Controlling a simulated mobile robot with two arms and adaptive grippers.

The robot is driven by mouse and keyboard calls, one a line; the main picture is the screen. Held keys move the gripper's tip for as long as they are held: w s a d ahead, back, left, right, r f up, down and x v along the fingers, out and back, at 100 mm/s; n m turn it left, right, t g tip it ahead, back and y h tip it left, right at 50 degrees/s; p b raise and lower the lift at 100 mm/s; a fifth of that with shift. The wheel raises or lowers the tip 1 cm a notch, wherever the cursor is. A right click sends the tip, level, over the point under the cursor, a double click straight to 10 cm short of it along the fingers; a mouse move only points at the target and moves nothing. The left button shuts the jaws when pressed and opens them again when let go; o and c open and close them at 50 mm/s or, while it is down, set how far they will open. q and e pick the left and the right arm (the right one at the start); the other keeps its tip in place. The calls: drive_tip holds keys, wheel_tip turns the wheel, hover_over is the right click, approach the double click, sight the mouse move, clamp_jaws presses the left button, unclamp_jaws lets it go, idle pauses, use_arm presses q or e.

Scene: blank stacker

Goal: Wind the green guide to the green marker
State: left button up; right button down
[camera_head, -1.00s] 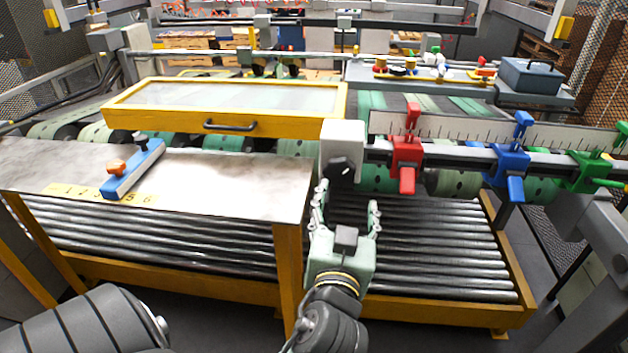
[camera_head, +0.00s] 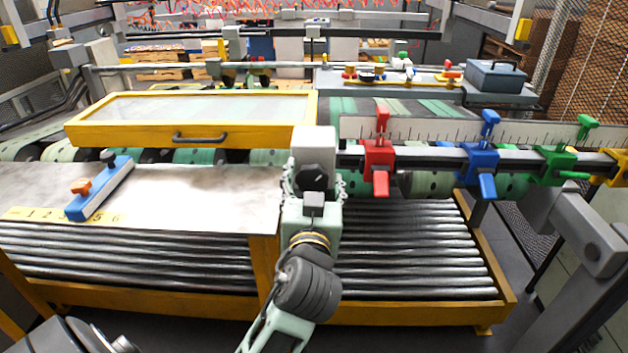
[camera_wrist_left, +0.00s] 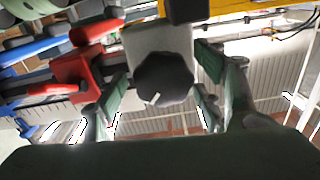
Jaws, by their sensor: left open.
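The green guide (camera_head: 553,165) hangs on the grey bar at the right, past the red and blue guides. A green piece (camera_head: 587,124), apparently the green marker, stands at the ruler above and right of it. A black knob (camera_head: 312,177) sits on the front of a white box at the bar's left end. My left gripper (camera_head: 314,182) is open before the knob, one finger on each side. In the left wrist view the knob (camera_wrist_left: 163,80), with a white line, lies between the open fingers (camera_wrist_left: 165,76); contact cannot be told. My right gripper is out of view.
The red guide (camera_head: 378,158) and blue guide (camera_head: 478,165) are on the bar between the knob and the green guide. A yellow guide (camera_head: 610,167) is at the right edge. A metal table (camera_head: 200,195) and yellow-framed cover (camera_head: 190,133) lie left; rollers (camera_head: 410,250) run below.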

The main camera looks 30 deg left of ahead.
use_arm(q)
drive_tip(key=c, duration=1.1)
drive_tip(key=m+p, duration=0.3)
drive_tip(key=m, duration=0.2)
drive_tip(key=m+p, duration=0.2)
drive_tip(key=m, duration=0.1)
drive_tip(key=shift+f, duration=0.1)
drive_tip(key=shift+s+f+m+p, duration=0.15)
drive_tip(key=shift+m+p, duration=0.3)
drive_tip(key=shift+m, duration=0.25)
drive_tip(key=shift+f, duration=0.1)
